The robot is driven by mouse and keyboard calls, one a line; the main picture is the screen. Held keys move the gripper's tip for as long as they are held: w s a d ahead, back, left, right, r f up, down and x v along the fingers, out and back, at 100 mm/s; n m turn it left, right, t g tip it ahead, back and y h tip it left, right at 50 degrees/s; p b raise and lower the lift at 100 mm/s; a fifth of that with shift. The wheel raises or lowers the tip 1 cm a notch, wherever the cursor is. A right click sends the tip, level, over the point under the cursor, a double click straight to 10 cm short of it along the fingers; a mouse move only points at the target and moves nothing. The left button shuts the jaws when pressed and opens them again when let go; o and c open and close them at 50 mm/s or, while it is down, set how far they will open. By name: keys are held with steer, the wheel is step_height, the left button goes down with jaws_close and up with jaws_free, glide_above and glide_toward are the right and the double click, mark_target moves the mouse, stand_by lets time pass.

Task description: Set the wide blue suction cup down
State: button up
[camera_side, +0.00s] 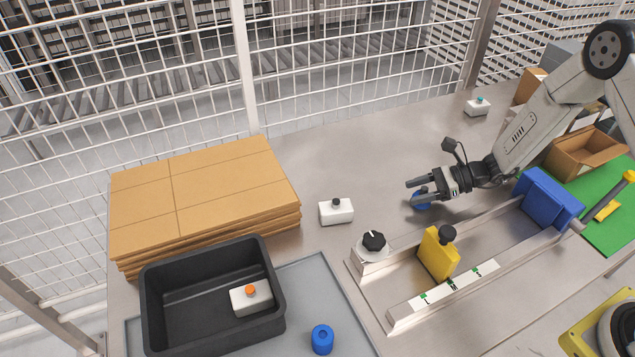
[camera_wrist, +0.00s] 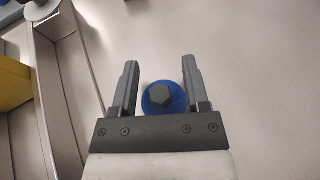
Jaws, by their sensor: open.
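The wide blue suction cup (camera_side: 421,205) is on the bare grey table behind the rail fixture, and looks to rest on the tabletop. In the wrist view the cup (camera_wrist: 178,99) is a round blue disc with a dark hexagonal top, between the two fingers, nearer the right one. My gripper (camera_side: 411,192) is low over the table with its fingers around the cup. In the wrist view my gripper (camera_wrist: 159,64) is open, with a gap on the left of the cup. The fingers partly hide the cup in the side view.
A rail fixture (camera_side: 405,314) holds a yellow block (camera_side: 437,257) and a blue block (camera_side: 547,199) in front of my gripper. A white box (camera_side: 336,213) stands to the left. A black tray (camera_side: 213,248), cardboard stack (camera_side: 205,190) and smaller blue cup (camera_side: 322,340) are farther left. Bare table lies behind.

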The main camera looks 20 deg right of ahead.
steer(key=v, duration=1.1)
steer(key=shift+d+r, duration=0.15)
steer(key=shift+s+a+r+n+g, duration=0.1)
steer(key=shift+s+a+n+g, duration=0.25)
steer(key=shift+a+n+g, duration=0.05)
steer(key=s+a+n+g+h, duration=0.1)
steer(key=s+n, duration=0.1)
steer(key=s+a+r+n+g+h, duration=0.1)
steer(key=s+a+n+g+h, duration=0.2)
steer(key=s+n, duration=0.1)
steer(key=n, duration=0.1)
steer(key=shift+s+a+r+g, duration=0.2)
steer(key=shift+s+r+g, duration=0.1)
steer(key=shift+g, duration=0.1)
steer(key=s+r+n+t+h, duration=0.1)
steer(key=s+r+n+h, duration=0.1)
steer(key=n, duration=0.5)
steer(key=s+a+r+n+t+h, duration=0.1)
steer(key=s+r+n+h, duration=0.2)
steer(key=n+h, duration=0.3)
steer(key=shift+s+r+n+t+h, duration=0.3)
steer(key=shift+s+n+t, duration=0.15)
steer(key=shift+n, duration=0.45)
